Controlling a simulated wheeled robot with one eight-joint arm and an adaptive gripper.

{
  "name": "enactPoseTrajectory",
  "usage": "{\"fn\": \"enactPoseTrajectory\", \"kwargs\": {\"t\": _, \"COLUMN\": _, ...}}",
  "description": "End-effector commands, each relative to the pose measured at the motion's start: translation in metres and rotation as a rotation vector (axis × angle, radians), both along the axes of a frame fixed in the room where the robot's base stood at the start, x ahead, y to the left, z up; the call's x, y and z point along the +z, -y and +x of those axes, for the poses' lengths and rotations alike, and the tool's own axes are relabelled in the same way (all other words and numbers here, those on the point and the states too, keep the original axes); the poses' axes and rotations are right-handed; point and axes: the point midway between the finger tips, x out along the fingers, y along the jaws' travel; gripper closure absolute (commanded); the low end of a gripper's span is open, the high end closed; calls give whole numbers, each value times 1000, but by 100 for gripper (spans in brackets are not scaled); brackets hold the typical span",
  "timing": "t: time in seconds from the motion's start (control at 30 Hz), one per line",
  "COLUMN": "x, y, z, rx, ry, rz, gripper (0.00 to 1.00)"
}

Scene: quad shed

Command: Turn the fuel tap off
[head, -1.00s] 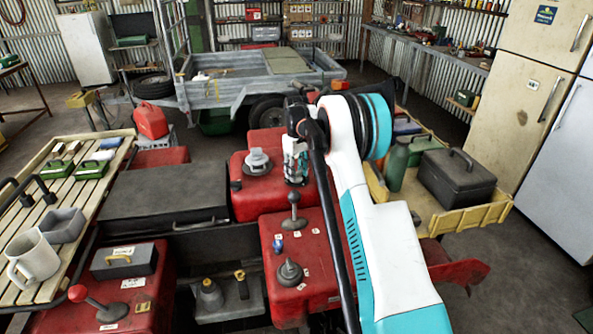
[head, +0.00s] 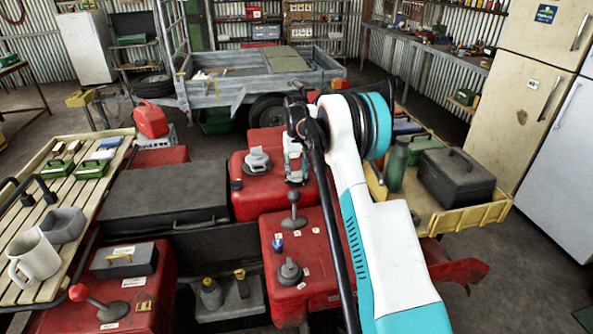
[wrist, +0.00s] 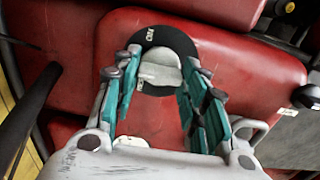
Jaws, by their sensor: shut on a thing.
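In the wrist view a pale grey knob (wrist: 160,73), which looks like the fuel tap, sits on a round black plate (wrist: 152,34) with small white lettering. The plate is on a red body panel. My gripper (wrist: 163,66) has its teal-and-grey fingers on either side of the knob and is shut on it. In the head view my gripper (head: 296,178) points down at the red panel just right of a grey cap (head: 257,160). The tap is hidden behind the fingers there.
A short lever (head: 294,214), a small blue knob (head: 278,243) and a dark grey knob (head: 290,270) stand on the red panel nearer me. A yellow rear tray (head: 455,219) holds a black box (head: 456,179) and a green bottle (head: 396,165).

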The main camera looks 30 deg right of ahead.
Motion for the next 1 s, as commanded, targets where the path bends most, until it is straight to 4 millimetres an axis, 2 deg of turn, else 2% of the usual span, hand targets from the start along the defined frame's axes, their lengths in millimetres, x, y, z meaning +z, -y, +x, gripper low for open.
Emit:
{"fn": "enactPoseTrajectory", "kwargs": {"t": 0.27, "x": 0, "y": 0, "z": 0, "rx": 0, "ry": 1, "rz": 0, "gripper": 84}}
{"fn": "enactPoseTrajectory", "kwargs": {"t": 0.3, "x": 0, "y": 0, "z": 0, "rx": 0, "ry": 1, "rz": 0, "gripper": 58}}
{"fn": "enactPoseTrajectory", "kwargs": {"t": 0.4, "x": 0, "y": 0, "z": 0, "rx": 0, "ry": 1, "rz": 0, "gripper": 40}}
{"fn": "enactPoseTrajectory", "kwargs": {"t": 0.77, "x": 2, "y": 0, "z": 0, "rx": 0, "ry": 0, "rz": 0, "gripper": 40}}
{"fn": "enactPoseTrajectory", "kwargs": {"t": 0.87, "x": 11, "y": 0, "z": 0, "rx": 0, "ry": 0, "rz": 0, "gripper": 40}}
{"fn": "enactPoseTrajectory", "kwargs": {"t": 1.0, "x": 34, "y": 0, "z": 0, "rx": 0, "ry": 0, "rz": 0, "gripper": 40}}
